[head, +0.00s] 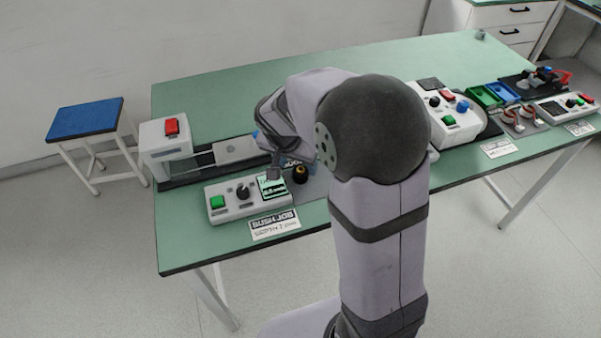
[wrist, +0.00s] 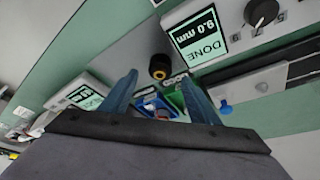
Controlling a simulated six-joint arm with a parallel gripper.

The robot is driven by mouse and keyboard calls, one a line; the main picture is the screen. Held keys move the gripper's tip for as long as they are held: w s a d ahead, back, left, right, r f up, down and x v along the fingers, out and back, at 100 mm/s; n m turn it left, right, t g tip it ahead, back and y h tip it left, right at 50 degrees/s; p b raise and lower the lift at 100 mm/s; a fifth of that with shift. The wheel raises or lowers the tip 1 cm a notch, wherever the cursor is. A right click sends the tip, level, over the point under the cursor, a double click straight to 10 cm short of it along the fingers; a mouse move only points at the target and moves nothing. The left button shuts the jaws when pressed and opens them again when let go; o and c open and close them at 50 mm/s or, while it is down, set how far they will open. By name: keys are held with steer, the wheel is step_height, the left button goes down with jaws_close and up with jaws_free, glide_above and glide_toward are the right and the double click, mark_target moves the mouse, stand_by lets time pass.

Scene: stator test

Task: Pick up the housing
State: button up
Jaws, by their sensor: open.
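The housing (head: 300,174) is a small dark cylinder with a brass-coloured centre. It stands on a grey patch of the green table, just right of a control box's lit screen. The wrist view also shows the housing (wrist: 159,67), beyond the fingertips and roughly midway between them. My gripper (wrist: 158,77) is open, with its two blue fingers apart and nothing between them. The fingers do not appear to touch the housing. In the head view my arm hides most of the gripper.
A control box (head: 232,203) with a green button and knob stands beside the housing. Its screen (wrist: 200,38) reads "DONE" and "9.0 mm" in the wrist view. A white unit with a red button (head: 171,127) stands at left.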

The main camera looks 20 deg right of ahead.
mark_target(300, 171)
steer(key=shift+p+x, duration=0.3)
steer(key=shift+x, duration=2)
steer(key=shift+s+a+f, duration=0.1)
steer(key=c, duration=1.2)
